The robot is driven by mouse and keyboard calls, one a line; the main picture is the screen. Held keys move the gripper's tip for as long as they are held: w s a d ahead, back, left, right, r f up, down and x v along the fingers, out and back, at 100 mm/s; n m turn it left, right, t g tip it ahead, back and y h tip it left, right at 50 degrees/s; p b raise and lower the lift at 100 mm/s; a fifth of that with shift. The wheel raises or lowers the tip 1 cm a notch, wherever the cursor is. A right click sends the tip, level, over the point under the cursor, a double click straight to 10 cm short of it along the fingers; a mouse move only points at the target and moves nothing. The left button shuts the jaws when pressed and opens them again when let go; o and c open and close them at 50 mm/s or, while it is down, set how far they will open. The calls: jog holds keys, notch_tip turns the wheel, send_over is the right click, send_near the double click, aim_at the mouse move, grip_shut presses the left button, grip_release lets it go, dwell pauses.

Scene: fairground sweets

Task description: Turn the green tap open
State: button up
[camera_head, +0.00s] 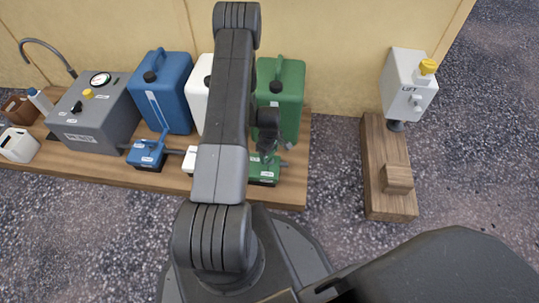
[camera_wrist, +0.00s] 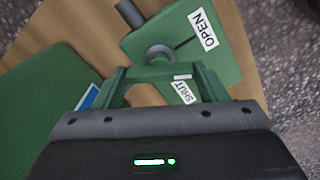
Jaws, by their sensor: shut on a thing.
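The green tap (camera_head: 262,177) is a low green block on the wooden board (camera_head: 293,190), in front of the green canister (camera_head: 291,95). In the wrist view the tap's block (camera_wrist: 226,62) carries an OPEN label and a SHUT label, with a grey round pivot (camera_wrist: 158,52) between. My gripper (camera_head: 267,152) is down over the tap, and in the wrist view my gripper (camera_wrist: 163,78) is shut on the green tap handle (camera_wrist: 160,73) beside the pivot, near the SHUT label. Exactly where the fingertips touch is hard to see. My arm partly hides the tap.
A blue canister (camera_head: 172,95) with a blue tap (camera_head: 147,154), a white canister (camera_head: 198,92), and a grey box with a gauge (camera_head: 97,122) stand left. A grey LIFT box (camera_head: 408,88) stands right on a separate wooden base (camera_head: 376,180). Gravel lies clear between the boards.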

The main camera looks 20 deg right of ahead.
jog(key=n+b, duration=0.1)
jog(key=n, duration=0.4)
jog(key=shift+n+b, duration=0.3)
jog(key=shift+n, duration=0.1)
dwell(0.3)
jog(key=o, duration=1)
jog(key=shift+r, duration=0.1)
notch_tip(320, 180, up, 14)
jog(key=p, duration=0.4)
jog(key=shift+f, duration=0.2)
jog(key=shift+f, duration=0.1)
notch_tip(320, 180, down, 14)
jog(key=b, duration=0.4)
jog(key=shift+r, duration=0.2)
